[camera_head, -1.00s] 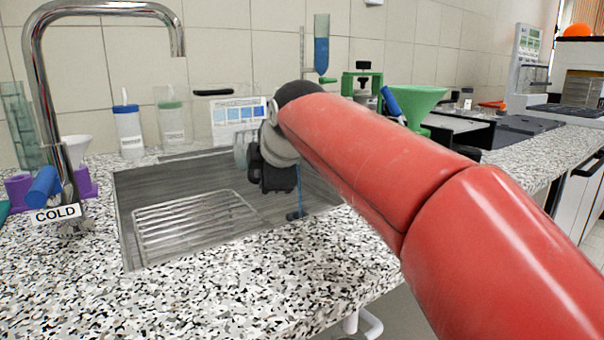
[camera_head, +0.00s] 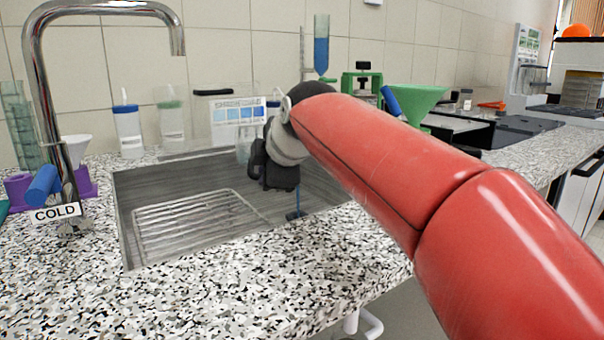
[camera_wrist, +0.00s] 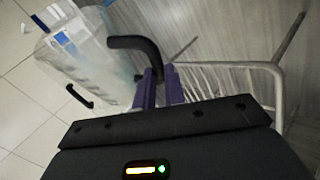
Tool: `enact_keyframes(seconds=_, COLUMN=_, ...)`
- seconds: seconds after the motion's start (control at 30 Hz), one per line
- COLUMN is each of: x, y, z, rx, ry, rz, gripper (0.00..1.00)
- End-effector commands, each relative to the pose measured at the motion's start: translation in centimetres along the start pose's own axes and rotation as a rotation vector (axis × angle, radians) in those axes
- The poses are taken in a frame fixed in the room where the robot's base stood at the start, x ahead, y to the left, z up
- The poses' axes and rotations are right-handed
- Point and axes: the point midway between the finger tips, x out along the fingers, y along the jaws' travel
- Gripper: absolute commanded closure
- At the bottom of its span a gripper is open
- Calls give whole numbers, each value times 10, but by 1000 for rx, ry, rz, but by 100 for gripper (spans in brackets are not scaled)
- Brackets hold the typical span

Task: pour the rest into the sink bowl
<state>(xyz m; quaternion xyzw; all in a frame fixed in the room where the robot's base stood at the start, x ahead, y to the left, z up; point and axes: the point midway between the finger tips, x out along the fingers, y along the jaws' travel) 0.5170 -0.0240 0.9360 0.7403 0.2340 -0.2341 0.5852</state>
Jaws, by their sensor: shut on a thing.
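My gripper (camera_head: 272,168) hangs over the right part of the steel sink bowl (camera_head: 160,178), above its rim level. In the wrist view its purple fingers (camera_wrist: 159,82) are closed on a dark curved handle (camera_wrist: 138,43). The handle seems to belong to a clear vessel (camera_wrist: 88,52), which fills the upper left of that view. In the head view only a pale sliver of the clear vessel (camera_head: 243,152) shows left of the gripper. Its mouth and contents cannot be made out, nor its exact tilt. A wire rack (camera_head: 195,222) lies in the sink and also shows in the wrist view (camera_wrist: 222,72).
A tall tap (camera_head: 36,70) with a COLD sign (camera_head: 56,213) stands left of the sink. Bottles (camera_head: 129,135) and a card with blue squares (camera_head: 238,112) are behind it. A green funnel (camera_head: 413,98) stands further right. The front counter (camera_head: 240,285) is clear.

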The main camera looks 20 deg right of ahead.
Motion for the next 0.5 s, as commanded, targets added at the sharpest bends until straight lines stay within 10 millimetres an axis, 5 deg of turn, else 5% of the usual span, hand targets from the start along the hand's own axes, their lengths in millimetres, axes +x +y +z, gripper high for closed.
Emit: enact_keyframes(seconds=0.5, x=-3, y=2, z=2, rx=38, ry=37, rz=21, gripper=100)
